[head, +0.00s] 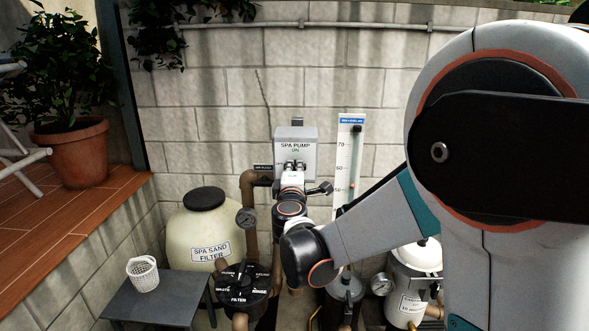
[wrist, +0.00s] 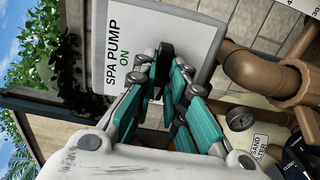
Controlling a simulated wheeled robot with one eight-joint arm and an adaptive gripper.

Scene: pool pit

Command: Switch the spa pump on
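The spa pump switch box (head: 309,152) is grey and mounted on the block wall, labelled "SPA PUMP" with a green "ON" below. The box (wrist: 190,25) fills the upper middle of the wrist view, tilted. A dark piece on its face, apparently the switch lever (wrist: 166,50), sits beside the lettering. My gripper (head: 293,165) is at the lower front of the box. In the wrist view its teal-sided fingers (wrist: 166,68) reach the dark piece, their tips close around or against it. The tips hide part of it, so contact and grip are unclear.
Brown pipes (head: 248,192) and a pressure gauge (head: 246,217) stand left of my arm, beside the sand filter (head: 202,226). A level gauge board (head: 350,142) is right of the box. A grey table (head: 175,298) holds a white basket (head: 143,273).

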